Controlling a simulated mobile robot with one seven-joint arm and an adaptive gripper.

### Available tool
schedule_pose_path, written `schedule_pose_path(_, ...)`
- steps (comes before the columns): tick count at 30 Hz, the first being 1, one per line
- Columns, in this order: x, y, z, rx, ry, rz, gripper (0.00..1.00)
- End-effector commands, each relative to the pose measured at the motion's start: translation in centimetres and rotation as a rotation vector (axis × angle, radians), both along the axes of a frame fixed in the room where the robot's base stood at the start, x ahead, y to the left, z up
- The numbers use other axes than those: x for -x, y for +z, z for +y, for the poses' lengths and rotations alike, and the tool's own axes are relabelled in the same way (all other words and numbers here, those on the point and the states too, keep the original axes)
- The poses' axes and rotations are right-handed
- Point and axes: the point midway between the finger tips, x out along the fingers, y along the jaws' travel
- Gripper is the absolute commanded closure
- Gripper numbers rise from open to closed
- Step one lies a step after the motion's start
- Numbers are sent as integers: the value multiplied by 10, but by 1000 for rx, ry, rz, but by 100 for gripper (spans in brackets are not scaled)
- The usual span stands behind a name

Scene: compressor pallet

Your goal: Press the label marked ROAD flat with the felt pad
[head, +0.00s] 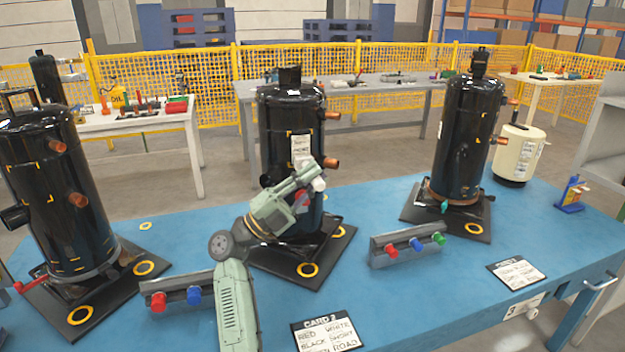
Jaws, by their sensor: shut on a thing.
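My gripper (308,184) is in front of the middle black compressor (290,108), at its right side. It is shut on a small whitish piece (318,184), which looks like the felt pad. A white label (300,146) sits on the middle compressor's front inside yellow corner marks, just above my gripper; its print is too small to read. I cannot tell whether the pad touches the compressor. The word ROAD can be read on the card headed CARD 2 (326,336) at the table's front edge.
Black compressors stand at left (50,190) and right (466,135), with copper stubs sticking out. A cream tank (518,155) is at the back right. Plug racks (408,246) and another card (517,272) lie on the blue table (440,300).

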Motion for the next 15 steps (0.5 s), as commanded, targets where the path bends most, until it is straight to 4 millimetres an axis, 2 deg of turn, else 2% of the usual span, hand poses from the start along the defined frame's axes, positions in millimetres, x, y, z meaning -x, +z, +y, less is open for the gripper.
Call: schedule_pose_path(15,-6,0,2,1,0,-2,100)
